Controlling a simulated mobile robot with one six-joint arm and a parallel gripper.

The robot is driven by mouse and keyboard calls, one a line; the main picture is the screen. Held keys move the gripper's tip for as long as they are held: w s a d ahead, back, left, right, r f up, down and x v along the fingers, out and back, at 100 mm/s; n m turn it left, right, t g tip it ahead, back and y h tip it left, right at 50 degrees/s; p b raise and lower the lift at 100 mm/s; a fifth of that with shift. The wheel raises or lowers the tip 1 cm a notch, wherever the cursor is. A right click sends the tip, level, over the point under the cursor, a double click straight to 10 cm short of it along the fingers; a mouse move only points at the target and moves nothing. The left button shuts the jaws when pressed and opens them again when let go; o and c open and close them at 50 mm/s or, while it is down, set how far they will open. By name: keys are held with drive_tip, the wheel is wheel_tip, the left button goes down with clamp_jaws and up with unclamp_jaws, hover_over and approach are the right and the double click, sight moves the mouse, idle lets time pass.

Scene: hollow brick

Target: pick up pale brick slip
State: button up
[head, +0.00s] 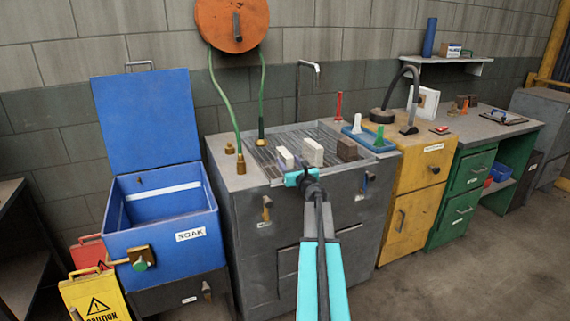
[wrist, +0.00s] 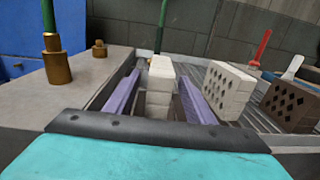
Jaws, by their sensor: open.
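The pale brick slip (head: 285,158) stands upright on the ribbed metal drainer at the left of a row of bricks. In the wrist view, the slip (wrist: 160,70) is a narrow off-white block with horizontal lines across its near face. My gripper (head: 294,176) is at the front edge of the drainer, just before the slip. In the wrist view, my gripper (wrist: 158,80) is open, its two purple fingers pointing forward on either side of the slip, with gaps visible on both sides. Contact cannot be made out.
A pale hollow brick (wrist: 230,90) with diamond holes stands close right of the fingers, and a brown one (wrist: 292,105) beyond it. Brass fittings (wrist: 55,62) stand at left. A blue tray (head: 370,137) lies right. The open blue bin (head: 165,235) is left of the counter.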

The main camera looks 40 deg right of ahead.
drive_tip(key=shift+p+x, duration=0.35)
drive_tip(key=shift+x, duration=2.2)
drive_tip(key=shift+f, duration=0.1)
clamp_jaws()
